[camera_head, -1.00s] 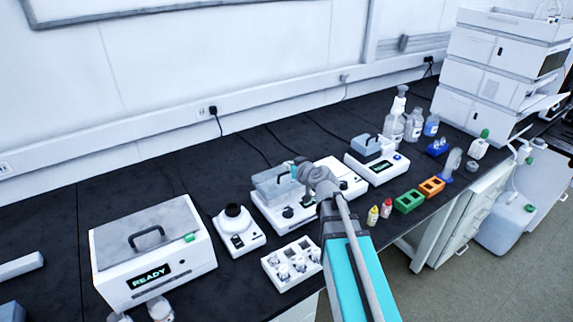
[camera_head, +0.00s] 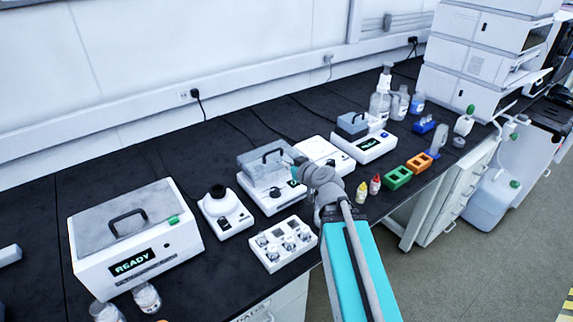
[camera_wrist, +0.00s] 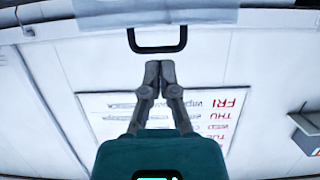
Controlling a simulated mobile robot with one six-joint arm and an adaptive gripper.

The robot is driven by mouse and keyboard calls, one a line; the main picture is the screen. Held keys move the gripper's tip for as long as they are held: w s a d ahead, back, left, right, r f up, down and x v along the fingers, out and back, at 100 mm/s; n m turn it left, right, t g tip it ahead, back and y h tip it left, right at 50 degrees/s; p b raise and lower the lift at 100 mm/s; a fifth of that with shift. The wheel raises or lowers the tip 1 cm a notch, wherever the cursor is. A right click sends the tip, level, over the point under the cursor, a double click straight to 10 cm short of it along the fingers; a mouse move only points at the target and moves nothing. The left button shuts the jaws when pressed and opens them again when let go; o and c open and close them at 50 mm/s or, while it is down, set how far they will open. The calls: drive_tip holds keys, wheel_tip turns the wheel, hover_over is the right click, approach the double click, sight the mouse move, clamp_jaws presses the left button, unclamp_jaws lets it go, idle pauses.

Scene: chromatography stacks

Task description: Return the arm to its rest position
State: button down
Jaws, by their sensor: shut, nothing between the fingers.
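My arm, teal and grey, reaches up from the lower right of the head view over the bench front. Its end is near a white device with a clear lid and dark handle (camera_head: 268,160). In the wrist view my gripper (camera_wrist: 160,68) is shut with its fingertips together and nothing between them. A dark handle (camera_wrist: 157,40) shows just beyond the fingertips. Whether they touch it cannot be told. In the head view the fingers are hidden by the arm.
A white box reading READY (camera_head: 135,235) stands left. A vial tray (camera_head: 284,243), small bottles (camera_head: 362,192), a green rack (camera_head: 397,177) and an orange rack (camera_head: 419,163) line the front. Bottles (camera_head: 381,100) and stacked instruments (camera_head: 470,60) stand right. Floor is open at lower right.

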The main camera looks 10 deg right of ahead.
drive_tip(key=s+a+f+g+p, duration=0.2)
drive_tip(key=s+a+g+p, duration=0.2)
drive_tip(key=s+g+p, duration=0.35)
drive_tip(key=s+d+r+m+g+h+p, duration=0.1)
drive_tip(key=s+d+m+g+h+p, duration=0.2)
drive_tip(key=s, duration=0.5)
drive_tip(key=m+g+h+p, duration=0.1)
drive_tip(key=g+h, duration=0.1)
drive_tip(key=g, duration=0.1)
drive_tip(key=shift+s+d, duration=0.25)
drive_tip(key=shift+s, duration=0.15)
idle(1.3)
